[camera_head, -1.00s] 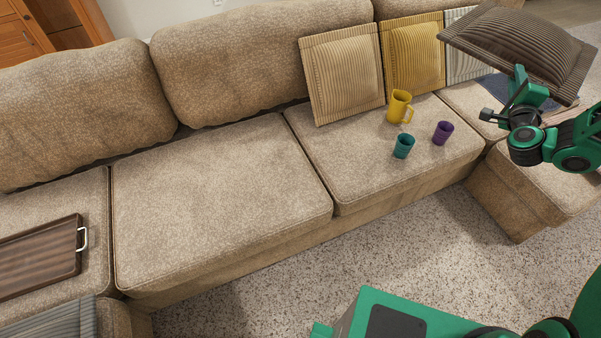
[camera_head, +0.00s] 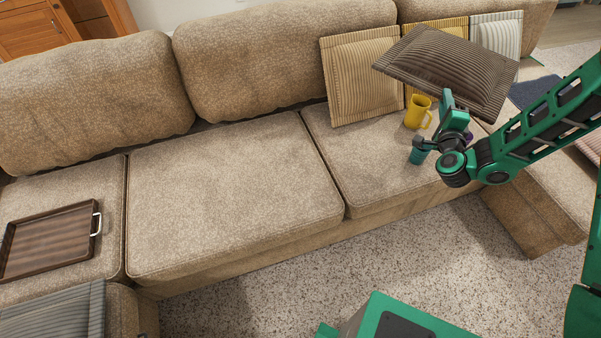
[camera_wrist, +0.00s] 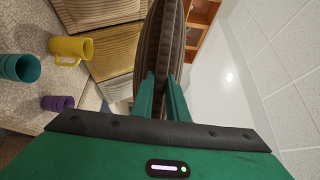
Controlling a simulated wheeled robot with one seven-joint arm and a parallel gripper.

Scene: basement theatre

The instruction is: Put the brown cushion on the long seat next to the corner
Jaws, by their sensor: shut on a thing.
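The brown striped cushion (camera_head: 450,70) is held in the air above the right part of the sofa. My gripper (camera_head: 450,112) is shut on its near edge; the wrist view shows the cushion (camera_wrist: 165,45) edge-on between the two fingers (camera_wrist: 161,95). The long seat (camera_head: 230,195) of the beige sofa is bare in its middle section, left of the held cushion. The sofa bends at the left, by the seat with the tray, and at the right.
A yellow mug (camera_head: 418,111), a teal cup (camera_head: 418,153) and a partly hidden purple cup (camera_wrist: 58,103) stand on the right seat, below the held cushion. Tan (camera_head: 362,75), yellow and white cushions lean behind. A brown tray (camera_head: 48,240) lies on the left seat.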

